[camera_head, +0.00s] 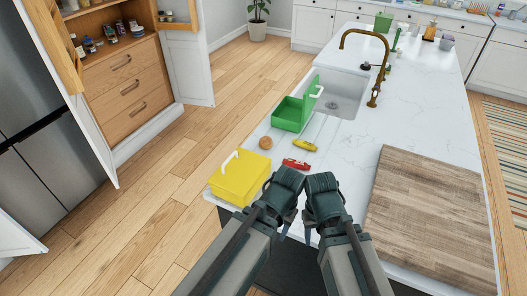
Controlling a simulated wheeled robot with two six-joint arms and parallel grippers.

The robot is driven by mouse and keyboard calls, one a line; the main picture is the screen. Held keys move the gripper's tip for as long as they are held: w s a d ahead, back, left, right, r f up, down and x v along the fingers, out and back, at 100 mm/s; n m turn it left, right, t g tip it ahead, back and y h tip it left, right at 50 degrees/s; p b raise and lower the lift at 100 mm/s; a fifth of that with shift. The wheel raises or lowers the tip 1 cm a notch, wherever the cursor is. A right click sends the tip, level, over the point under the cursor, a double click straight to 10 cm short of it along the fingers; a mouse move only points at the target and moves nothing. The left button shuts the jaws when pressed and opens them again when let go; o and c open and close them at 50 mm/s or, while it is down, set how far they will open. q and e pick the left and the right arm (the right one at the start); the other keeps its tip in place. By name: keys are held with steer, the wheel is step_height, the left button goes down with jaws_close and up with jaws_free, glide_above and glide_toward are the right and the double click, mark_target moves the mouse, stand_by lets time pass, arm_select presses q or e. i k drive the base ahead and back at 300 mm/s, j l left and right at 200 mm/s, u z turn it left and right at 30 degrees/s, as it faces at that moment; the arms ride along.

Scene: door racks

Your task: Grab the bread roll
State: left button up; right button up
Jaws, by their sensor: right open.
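A small round brown bread roll (265,142) lies on the white countertop, left of the sink and near the counter's left edge. My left gripper (277,204) is in front of the roll, nearer to me and apart from it; its jaw opening cannot be made out. My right gripper (314,214) is just right of the left one, also apart from the roll. It is open, and nothing shows between its fingers.
A yellow box (237,179) stands in front of the roll and an open green box (291,114) behind it. A yellow item (305,144) and a red item (296,163) lie nearby. The sink (341,94) is behind, a wooden board (431,214) at right.

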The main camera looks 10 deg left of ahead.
mark_target(266, 143)
steer(key=k+z, duration=0.2)
steer(key=k, duration=0.25)
steer(key=z, duration=1.65)
steer(key=k+j+z, duration=0.3)
steer(key=j, duration=0.2)
steer(key=k+j, duration=0.3)
steer(key=j, duration=0.15)
steer(key=k+j, duration=0.35)
steer(key=j, duration=0.15)
steer(key=k+j, duration=0.3)
steer(key=j, duration=0.15)
steer(key=k+j, duration=0.35)
steer(key=j, duration=0.15)
steer(key=k+j, duration=0.3)
steer(key=j, duration=0.15)
steer(key=i, duration=0.5)
